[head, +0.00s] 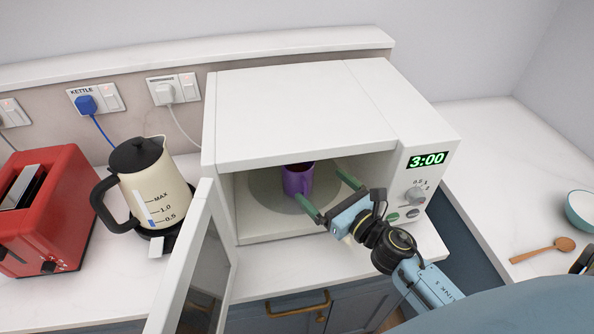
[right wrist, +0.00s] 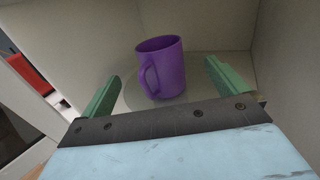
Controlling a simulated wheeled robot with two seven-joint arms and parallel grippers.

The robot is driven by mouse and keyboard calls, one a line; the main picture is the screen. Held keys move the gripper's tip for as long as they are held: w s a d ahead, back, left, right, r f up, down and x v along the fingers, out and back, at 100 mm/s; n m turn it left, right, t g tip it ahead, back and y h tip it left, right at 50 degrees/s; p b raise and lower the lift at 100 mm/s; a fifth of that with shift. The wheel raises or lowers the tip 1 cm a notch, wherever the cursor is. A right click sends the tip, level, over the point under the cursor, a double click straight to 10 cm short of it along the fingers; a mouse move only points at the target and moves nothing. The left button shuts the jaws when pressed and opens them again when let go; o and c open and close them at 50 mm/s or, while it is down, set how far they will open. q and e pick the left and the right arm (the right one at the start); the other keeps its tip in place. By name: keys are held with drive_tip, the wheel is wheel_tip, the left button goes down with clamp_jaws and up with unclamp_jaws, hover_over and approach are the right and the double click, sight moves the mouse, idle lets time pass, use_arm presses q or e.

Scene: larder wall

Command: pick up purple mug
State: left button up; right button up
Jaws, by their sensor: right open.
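The purple mug (head: 297,180) stands upright on the round turntable (head: 262,197) inside the open microwave (head: 300,115). In the right wrist view the mug (right wrist: 163,68) shows its handle toward the left and near side. My right gripper (head: 328,195) reaches into the microwave opening from the right. Its green fingers are apart and empty. In the right wrist view the right gripper (right wrist: 158,85) has one finger to each side of the mug, with the mug a little beyond the fingertips. My left gripper is not in view.
The microwave door (head: 190,265) hangs open toward the front left. A cream kettle (head: 152,190) and a red toaster (head: 50,215) stand to the left. A wooden spoon (head: 545,249) and a teal bowl (head: 581,210) lie on the right counter.

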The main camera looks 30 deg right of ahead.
sight(309, 173)
drive_tip(key=shift+x, duration=1.2)
drive_tip(key=shift+p+x, duration=0.45)
drive_tip(key=shift+x, duration=0.4)
drive_tip(key=x, duration=0.3)
drive_tip(key=shift+w+a+r+p, duration=0.15)
drive_tip(key=shift+w+p, duration=0.1)
drive_tip(key=shift+p, duration=0.15)
drive_tip(key=shift+w, duration=0.3)
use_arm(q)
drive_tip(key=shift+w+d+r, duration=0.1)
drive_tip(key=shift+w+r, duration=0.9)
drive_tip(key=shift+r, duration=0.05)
use_arm(e)
drive_tip(key=shift+c, duration=0.2)
drive_tip(key=c, duration=1.2)
drive_tip(key=shift+c, duration=1)
drive_tip(key=shift+r, duration=0.25)
